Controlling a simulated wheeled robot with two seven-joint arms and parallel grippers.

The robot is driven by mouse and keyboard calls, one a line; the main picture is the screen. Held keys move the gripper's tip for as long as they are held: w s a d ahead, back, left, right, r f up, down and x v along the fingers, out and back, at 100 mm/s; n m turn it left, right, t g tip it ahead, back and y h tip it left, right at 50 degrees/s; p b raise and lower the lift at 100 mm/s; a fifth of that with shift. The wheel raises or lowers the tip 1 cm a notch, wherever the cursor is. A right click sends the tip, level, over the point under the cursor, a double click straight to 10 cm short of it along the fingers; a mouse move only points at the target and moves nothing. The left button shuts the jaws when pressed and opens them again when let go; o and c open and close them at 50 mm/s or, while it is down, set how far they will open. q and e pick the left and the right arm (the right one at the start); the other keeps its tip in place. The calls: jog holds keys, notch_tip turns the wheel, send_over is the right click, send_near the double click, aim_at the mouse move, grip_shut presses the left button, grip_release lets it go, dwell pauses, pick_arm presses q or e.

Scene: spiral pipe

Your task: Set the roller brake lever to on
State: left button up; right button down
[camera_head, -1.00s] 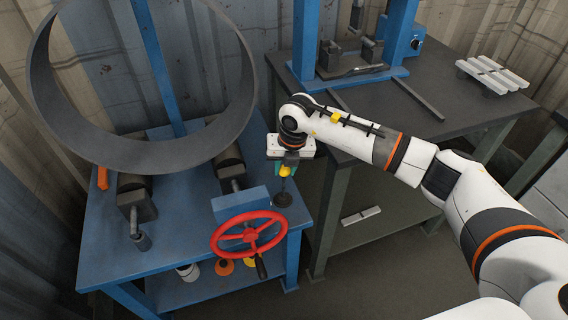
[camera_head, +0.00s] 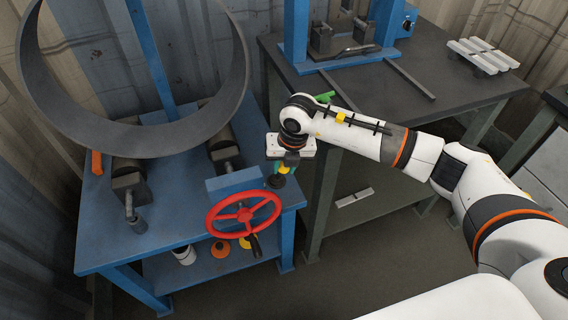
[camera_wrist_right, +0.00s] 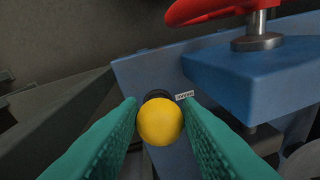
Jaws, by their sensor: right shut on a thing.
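The roller brake lever has a yellow ball knob (camera_wrist_right: 160,122), which fills the lower middle of the right wrist view. Its dark round base (camera_head: 276,182) sits at the right corner of the blue roller table (camera_head: 160,225). My right gripper (camera_head: 285,167) reaches down to the lever, and its green fingers (camera_wrist_right: 158,101) are shut on the knob, one on each side. The lever's rod is mostly hidden by the gripper and knob. A small white label (camera_wrist_right: 185,95) with dark letters lies just beyond the knob; I cannot read it surely. My left gripper is not in view.
A red handwheel (camera_head: 243,214) stands close left of the lever. A large grey ring (camera_head: 38,90) rests on the rollers. A dark workbench (camera_head: 400,115) stands at the right. A small green item (camera_head: 325,97) shows behind my right arm.

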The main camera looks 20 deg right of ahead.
jog(key=shift+s+f, duration=0.5)
jog(key=shift+f, duration=0.15)
jog(key=c, duration=1.3)
grip_release()
jog(key=shift+d, duration=0.1)
jog(key=shift+o, duration=1.2)
jog(key=shift+s+d+r, duration=0.1)
jog(key=shift+r, duration=0.15)
jog(key=shift+r, duration=0.25)
notch_tip(320, 180, up, 11)
jog(key=s+d, duration=0.1)
jog(key=shift+s+r, duration=0.15)
jog(key=shift+s, duration=0.15)
